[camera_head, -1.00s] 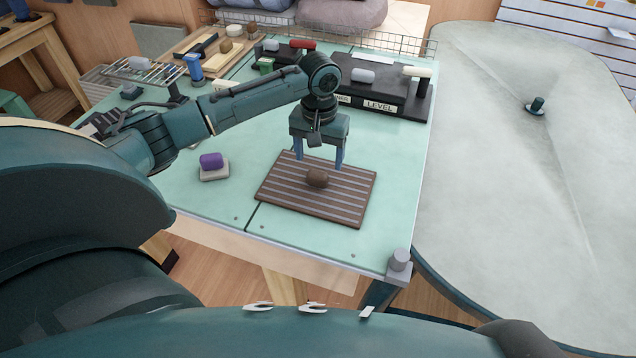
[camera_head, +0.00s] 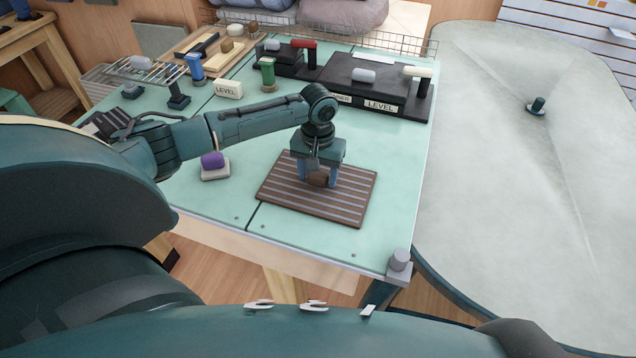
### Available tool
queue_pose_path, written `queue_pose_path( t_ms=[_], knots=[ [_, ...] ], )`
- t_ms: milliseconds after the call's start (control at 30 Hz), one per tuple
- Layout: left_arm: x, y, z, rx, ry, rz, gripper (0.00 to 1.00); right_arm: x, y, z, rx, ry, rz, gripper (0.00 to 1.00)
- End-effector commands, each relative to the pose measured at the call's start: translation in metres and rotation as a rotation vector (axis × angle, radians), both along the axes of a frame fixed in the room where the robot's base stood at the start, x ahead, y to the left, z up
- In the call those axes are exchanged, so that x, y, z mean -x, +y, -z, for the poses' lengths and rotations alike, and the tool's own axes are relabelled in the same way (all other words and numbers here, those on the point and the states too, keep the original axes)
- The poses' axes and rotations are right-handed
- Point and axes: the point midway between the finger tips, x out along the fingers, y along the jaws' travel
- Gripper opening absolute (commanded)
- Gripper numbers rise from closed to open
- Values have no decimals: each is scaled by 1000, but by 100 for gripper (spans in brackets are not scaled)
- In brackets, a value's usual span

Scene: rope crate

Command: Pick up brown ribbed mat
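The brown ribbed mat (camera_head: 335,205) lies flat on the pale green table, with lighter stripes across it. The view does not show whether the fingers touch the lump or the mat. My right gripper is not in view.
A purple block on a grey base (camera_head: 213,164) stands left of the mat. Dark boxes marked LEVEL (camera_head: 365,92), a white LEVEL block (camera_head: 228,89) and several stamp-like tools stand behind. The table right of the mat is clear.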

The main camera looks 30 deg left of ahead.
Motion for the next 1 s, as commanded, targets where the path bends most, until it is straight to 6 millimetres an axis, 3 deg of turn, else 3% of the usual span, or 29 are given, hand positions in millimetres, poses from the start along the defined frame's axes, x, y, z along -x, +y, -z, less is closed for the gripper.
queue_pose_path(
  t_ms=[500,767,1000],
  knots=[
    [0,0,-1,0,-1,0,14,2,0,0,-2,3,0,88],
    [-1,0,-3,1,-2,0,13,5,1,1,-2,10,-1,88],
    [-2,0,-39,2,-7,0,13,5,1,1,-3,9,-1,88]
  ],
)
